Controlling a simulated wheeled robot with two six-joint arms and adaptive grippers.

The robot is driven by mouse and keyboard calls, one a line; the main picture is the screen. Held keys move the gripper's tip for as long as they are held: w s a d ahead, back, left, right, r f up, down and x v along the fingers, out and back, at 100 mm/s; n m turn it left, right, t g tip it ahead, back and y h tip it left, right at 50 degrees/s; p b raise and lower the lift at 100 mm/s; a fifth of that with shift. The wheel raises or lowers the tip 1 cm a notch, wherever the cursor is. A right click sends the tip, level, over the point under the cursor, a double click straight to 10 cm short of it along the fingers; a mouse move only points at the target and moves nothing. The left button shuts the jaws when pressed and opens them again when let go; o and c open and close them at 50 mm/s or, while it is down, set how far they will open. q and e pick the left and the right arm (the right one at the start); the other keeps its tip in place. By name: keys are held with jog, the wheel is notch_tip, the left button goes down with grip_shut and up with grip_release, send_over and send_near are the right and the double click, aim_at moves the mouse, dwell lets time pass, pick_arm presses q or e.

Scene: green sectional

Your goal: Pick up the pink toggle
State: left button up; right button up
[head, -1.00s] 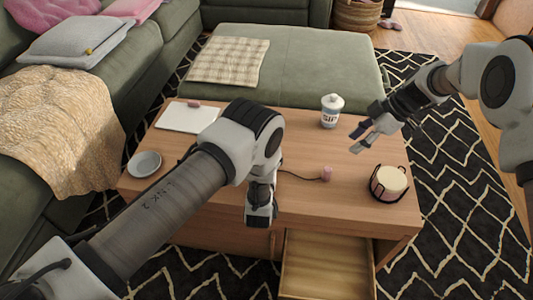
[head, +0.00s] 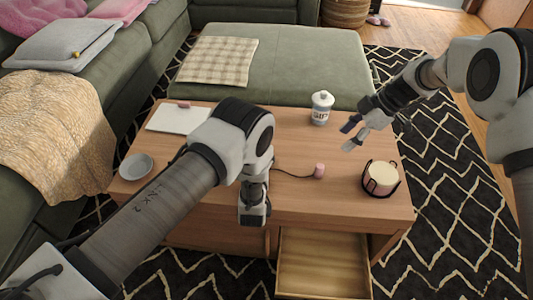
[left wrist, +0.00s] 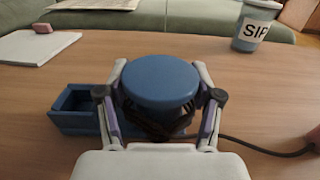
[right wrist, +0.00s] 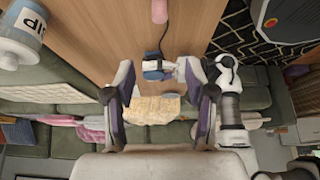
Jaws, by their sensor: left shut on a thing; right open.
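The pink toggle (head: 319,170) is a small pink cylinder at the end of a dark cord on the wooden table (head: 290,200). Its edge shows at the right of the left wrist view (left wrist: 314,138), and it shows at the top of the right wrist view (right wrist: 159,11). My left gripper (head: 254,213) is shut on a blue round-topped object (left wrist: 160,82), from which the cord runs to the toggle. My right gripper (head: 350,135) is open and empty, above the table, behind and to the right of the toggle. In its wrist view the toggle lies beyond the fingertips (right wrist: 157,80).
A small blue open box (left wrist: 74,112), a notepad (head: 178,118) and a dish (head: 136,166) are left. An open drawer (head: 322,270) juts from the front.

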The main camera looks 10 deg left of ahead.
aim_at(321, 166)
jog(key=a+f+h, duration=0.1)
jog(key=a+f, duration=0.1)
jog(key=f, duration=0.2)
jog(key=a+f+h, duration=0.1)
jog(key=f, duration=0.4)
jog(key=a+f+m+h, duration=0.1)
jog(key=a+f+h, duration=0.1)
jog(key=f, duration=0.3)
jog(key=shift+s+a+f+t, duration=0.2)
jog(key=shift+s+a+t, duration=0.1)
jog(key=shift+s+t, duration=0.1)
grip_shut()
jog(key=shift+r, duration=0.1)
notch_tip(321, 166, up, 10)
jog(key=shift+f, duration=0.1)
